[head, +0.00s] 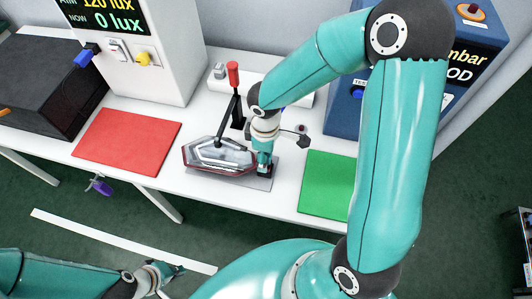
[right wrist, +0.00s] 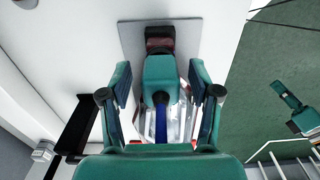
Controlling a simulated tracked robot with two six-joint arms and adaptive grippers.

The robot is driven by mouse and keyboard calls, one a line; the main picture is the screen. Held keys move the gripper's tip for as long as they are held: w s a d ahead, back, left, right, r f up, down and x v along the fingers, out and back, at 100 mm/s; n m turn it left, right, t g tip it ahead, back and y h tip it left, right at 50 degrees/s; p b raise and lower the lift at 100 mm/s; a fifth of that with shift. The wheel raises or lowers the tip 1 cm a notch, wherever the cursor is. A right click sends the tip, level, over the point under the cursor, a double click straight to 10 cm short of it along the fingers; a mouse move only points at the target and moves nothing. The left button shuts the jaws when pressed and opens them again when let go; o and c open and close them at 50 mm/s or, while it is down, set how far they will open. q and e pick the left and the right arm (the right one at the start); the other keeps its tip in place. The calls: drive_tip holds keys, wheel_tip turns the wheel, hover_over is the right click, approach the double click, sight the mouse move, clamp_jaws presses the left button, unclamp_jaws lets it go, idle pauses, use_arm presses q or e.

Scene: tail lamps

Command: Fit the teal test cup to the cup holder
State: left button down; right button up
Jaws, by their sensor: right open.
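The teal test cup (right wrist: 159,78) shows in the right wrist view between the two fingers of my right gripper (right wrist: 158,95), with a blue part running back from it. My right gripper is open around it, with gaps on both sides. The far end of the cup meets a dark red and black cup holder (right wrist: 160,40) on a grey plate (right wrist: 132,40); whether it is fully seated I cannot tell. In the head view the right gripper (head: 264,158) hides most of the cup. My left gripper (head: 165,273) is open and empty, low in front of the table.
A tail lamp (head: 215,158) lies under a red-handled clamp (head: 233,78), left of the right gripper. A red mat (head: 127,141) and a green mat (head: 325,184) lie on the white table. A lux meter box (head: 150,50) and a blue pressure box (head: 345,115) stand behind.

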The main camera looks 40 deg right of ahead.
clamp_jaws()
drive_tip(key=shift+r, duration=0.1)
idle(0.4)
drive_tip(key=shift+r, duration=0.2)
drive_tip(key=shift+r+p, duration=1.2)
drive_tip(key=shift+r, duration=0.1)
drive_tip(key=shift+r+p, duration=0.45)
drive_tip(key=shift+r, duration=0.2)
